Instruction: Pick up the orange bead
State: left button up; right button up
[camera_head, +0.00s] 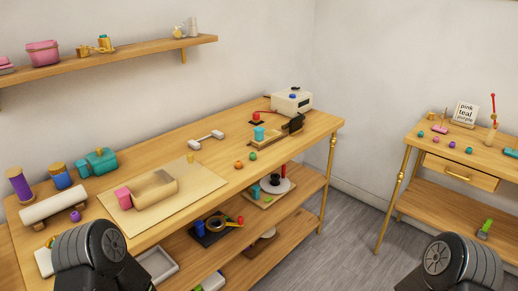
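A small round orange bead (238,164) lies on the wooden workbench (215,152), near its front edge and right of the middle. A green bead (253,155) lies just to its right, close but apart. Neither of my grippers shows. Only dark, rounded parts of my arms show at the bottom left and bottom right, well apart from the orange bead.
A side table (460,190) with several beads and a sign is at right. Bench around the bead is mostly clear.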

aim_at(238, 163)
jog(key=i+l, duration=0.15)
jog(key=l, duration=0.15)
jog(key=i+l+u, duration=0.1)
jog(key=l, duration=0.25)
jog(key=i+l+u, duration=0.1)
jog(key=i+l, duration=0.3)
jog(key=l, duration=0.25)
jog(key=i+l+u, duration=0.1)
jog(key=l, duration=0.25)
jog(key=i+l, duration=0.15)
jog(key=l, duration=0.2)
jog(key=i+l+u, duration=0.1)
jog(key=l, duration=0.25)
